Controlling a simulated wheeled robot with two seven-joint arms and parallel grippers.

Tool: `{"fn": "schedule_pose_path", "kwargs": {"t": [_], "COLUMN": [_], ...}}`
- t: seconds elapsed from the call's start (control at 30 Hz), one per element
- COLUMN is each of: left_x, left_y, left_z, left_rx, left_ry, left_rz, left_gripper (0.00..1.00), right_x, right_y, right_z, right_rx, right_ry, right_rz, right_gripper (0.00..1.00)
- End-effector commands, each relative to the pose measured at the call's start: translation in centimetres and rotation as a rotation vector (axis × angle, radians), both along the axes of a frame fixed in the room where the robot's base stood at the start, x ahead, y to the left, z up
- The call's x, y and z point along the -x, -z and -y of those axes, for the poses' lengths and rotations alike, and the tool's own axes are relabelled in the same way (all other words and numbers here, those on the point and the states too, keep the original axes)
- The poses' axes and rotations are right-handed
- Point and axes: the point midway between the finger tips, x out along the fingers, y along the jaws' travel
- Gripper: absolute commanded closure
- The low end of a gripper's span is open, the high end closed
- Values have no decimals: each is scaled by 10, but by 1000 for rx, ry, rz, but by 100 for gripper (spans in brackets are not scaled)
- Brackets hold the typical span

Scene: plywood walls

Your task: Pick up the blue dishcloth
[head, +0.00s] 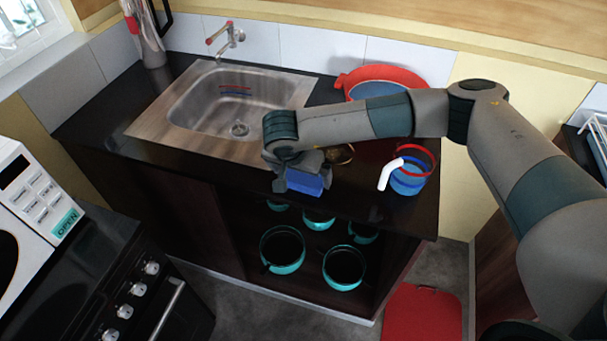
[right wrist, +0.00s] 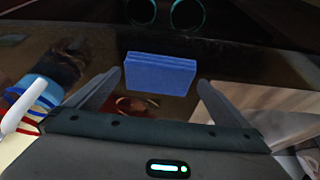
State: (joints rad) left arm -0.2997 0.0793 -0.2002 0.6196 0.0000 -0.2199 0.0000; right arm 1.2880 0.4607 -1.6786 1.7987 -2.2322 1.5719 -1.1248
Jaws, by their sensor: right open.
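The blue dishcloth (head: 305,181) is a small, folded, block-like bundle at the front edge of the dark counter (head: 225,172). It also shows in the right wrist view (right wrist: 160,76), between the fingertips and a little beyond them. My right gripper (head: 302,176) is right at the cloth in the head view and hides part of it. In the right wrist view the fingers of this gripper (right wrist: 160,84) are spread wide with gaps on both sides of the cloth. I cannot tell its exact height above the counter. My left gripper is not in view.
A blue cup with a white handle (head: 408,180) stands right of the gripper. A steel sink (head: 190,110) is at the back left, and a red-rimmed pot (head: 382,78) at the back. Teal pots (head: 283,268) sit on the shelf below. A stove (head: 120,290) is at left.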

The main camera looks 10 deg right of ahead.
Motion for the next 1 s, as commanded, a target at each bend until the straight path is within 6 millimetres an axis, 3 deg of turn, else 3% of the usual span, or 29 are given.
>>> {"fn": "schedule_pose_path", "kwargs": {"t": [0.23, 0.7, 0.83, 1.0], "left_x": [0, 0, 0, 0], "left_y": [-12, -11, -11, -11], "left_z": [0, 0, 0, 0], "left_rx": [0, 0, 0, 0], "left_ry": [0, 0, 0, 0], "left_rz": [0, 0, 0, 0], "left_gripper": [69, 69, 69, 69], "right_x": [-6, -7, -7, -7], "right_y": [19, 20, 20, 20], "right_z": [5, 5, 5, 5], "right_rx": [0, 0, 0, 0], "right_ry": [-1, 0, 0, 0], "right_rz": [-2, 0, 0, 0], "right_gripper": [0, 0, 31, 33]}}
